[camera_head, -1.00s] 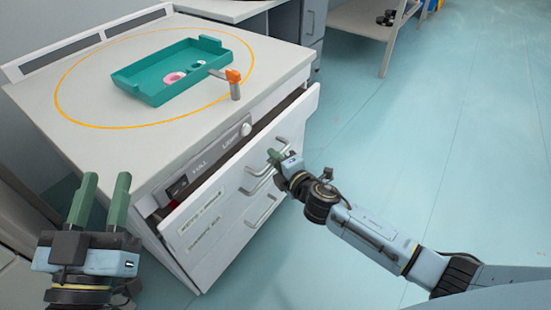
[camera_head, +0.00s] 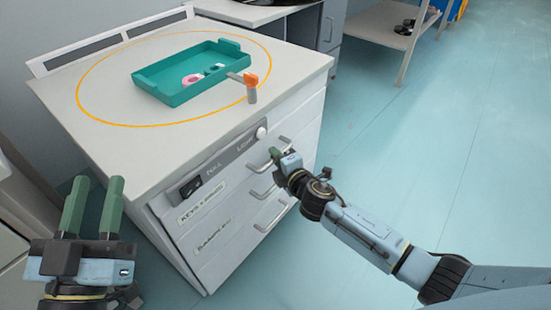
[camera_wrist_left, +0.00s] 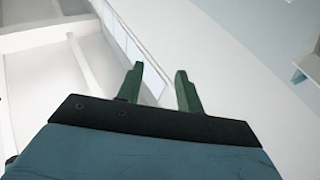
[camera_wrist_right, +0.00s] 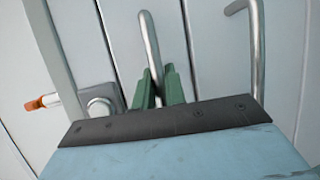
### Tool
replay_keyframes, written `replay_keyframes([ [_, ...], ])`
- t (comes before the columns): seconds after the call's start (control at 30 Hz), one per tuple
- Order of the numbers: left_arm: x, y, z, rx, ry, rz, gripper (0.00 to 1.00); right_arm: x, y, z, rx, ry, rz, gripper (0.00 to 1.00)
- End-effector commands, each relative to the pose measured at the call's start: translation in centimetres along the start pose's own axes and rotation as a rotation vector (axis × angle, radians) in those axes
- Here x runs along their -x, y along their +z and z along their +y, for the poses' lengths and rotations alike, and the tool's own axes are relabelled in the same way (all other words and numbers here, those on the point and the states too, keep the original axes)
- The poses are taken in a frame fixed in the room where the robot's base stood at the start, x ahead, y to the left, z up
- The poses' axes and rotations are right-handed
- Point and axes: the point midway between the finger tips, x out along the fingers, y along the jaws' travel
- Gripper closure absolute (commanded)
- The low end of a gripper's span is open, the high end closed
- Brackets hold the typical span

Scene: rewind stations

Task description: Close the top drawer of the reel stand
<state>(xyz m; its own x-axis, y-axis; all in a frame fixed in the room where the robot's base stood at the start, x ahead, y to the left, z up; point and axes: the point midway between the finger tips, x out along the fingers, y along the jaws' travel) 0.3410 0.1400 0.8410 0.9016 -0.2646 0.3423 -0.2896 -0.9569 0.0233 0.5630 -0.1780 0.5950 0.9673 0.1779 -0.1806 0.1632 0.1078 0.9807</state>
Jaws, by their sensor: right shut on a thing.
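The reel stand (camera_head: 150,160) is a white cabinet with a stack of drawers, each with a bar handle. Its top drawer (camera_head: 225,187) is flush or nearly flush with the cabinet front. My right gripper (camera_head: 275,157) is shut on the top drawer's handle (camera_head: 262,166); the handle also shows between the fingers in the right wrist view (camera_wrist_right: 150,45). My left gripper (camera_head: 92,190) is open and empty, held left of the cabinet front. It shows apart-fingered in the left wrist view (camera_wrist_left: 160,82).
A teal tray (camera_head: 160,92) with a pink ring (camera_head: 192,79) sits on the cabinet top inside a yellow outline. A shelf (camera_head: 385,25) stands at the back right. The floor (camera_head: 450,150) at right is clear.

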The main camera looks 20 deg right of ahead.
Motion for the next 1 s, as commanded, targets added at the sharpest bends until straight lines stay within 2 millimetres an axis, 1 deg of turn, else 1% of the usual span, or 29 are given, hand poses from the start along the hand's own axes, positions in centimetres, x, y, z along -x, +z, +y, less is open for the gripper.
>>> replay_keyframes([
  [0.03,0.0,0.0,0.0,0.0,0.0,0.001,0.64,-0.1,-0.1,0.2,-0.002,0.003,0.001,0.84],
  [0.17,-0.1,-0.1,0.0,-0.001,0.0,0.001,0.64,-0.1,-0.1,0.2,-0.001,0.003,0.002,0.67],
  [0.53,-0.1,0.0,-0.1,-0.003,-0.002,-0.009,0.64,0.2,-0.1,0.1,-0.001,0.001,0.001,0.66],
  [0.67,0.2,1.8,-0.6,-0.009,-0.012,-0.114,0.64,1.1,-0.1,0.1,-0.001,0.0,0.002,0.66],
  [0.77,0.5,3.2,-0.8,-0.013,-0.019,-0.209,0.64,2.3,-0.1,0.2,-0.001,0.0,0.002,0.66],
  [1.0,2.2,7.1,-1.7,-0.021,-0.041,-0.476,0.64,5.7,-0.1,0.2,-0.001,-0.001,0.001,0.66],
])
